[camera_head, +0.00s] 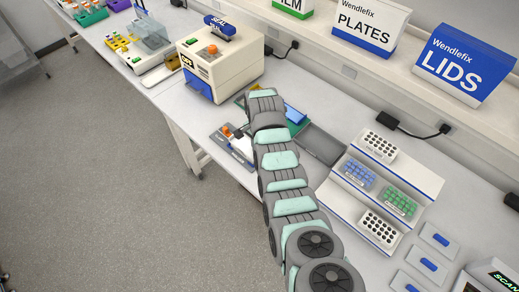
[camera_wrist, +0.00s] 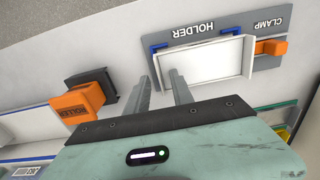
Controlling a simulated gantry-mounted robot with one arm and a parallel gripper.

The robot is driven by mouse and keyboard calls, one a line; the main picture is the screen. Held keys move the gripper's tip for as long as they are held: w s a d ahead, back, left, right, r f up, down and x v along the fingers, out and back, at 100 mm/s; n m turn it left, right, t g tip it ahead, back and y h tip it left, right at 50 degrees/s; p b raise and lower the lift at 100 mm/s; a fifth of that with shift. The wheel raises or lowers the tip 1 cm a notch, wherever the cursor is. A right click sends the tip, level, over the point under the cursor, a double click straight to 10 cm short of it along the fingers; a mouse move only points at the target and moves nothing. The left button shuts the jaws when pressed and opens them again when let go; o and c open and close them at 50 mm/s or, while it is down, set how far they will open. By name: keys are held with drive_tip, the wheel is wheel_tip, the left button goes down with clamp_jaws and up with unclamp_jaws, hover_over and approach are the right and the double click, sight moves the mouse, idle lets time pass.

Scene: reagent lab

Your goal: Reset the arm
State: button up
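My arm reaches across the bench in the head view, and its own links hide most of my gripper there. In the wrist view my gripper (camera_wrist: 160,92) shows two grey fingers standing apart with a gap between them. Nothing is seen between the fingers. The fingertips point toward the bench near a white plate-shaped piece (camera_wrist: 205,60) in the grey holder (camera_wrist: 180,42). I cannot tell how far above the bench the fingers are.
An orange-handled roller (camera_wrist: 80,102) lies left of the fingers, and an orange clamp (camera_wrist: 271,47) sits right of the holder. In the head view a cream sealing machine (camera_head: 222,62) stands beyond my arm, and a white tube rack (camera_head: 412,178) stands to the right.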

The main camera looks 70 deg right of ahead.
drive_tip(key=shift+r, duration=0.1)
drive_tip(key=shift+r+p, duration=1.15)
drive_tip(key=shift+r, duration=2.25)
drive_tip(key=shift+w, duration=0.1)
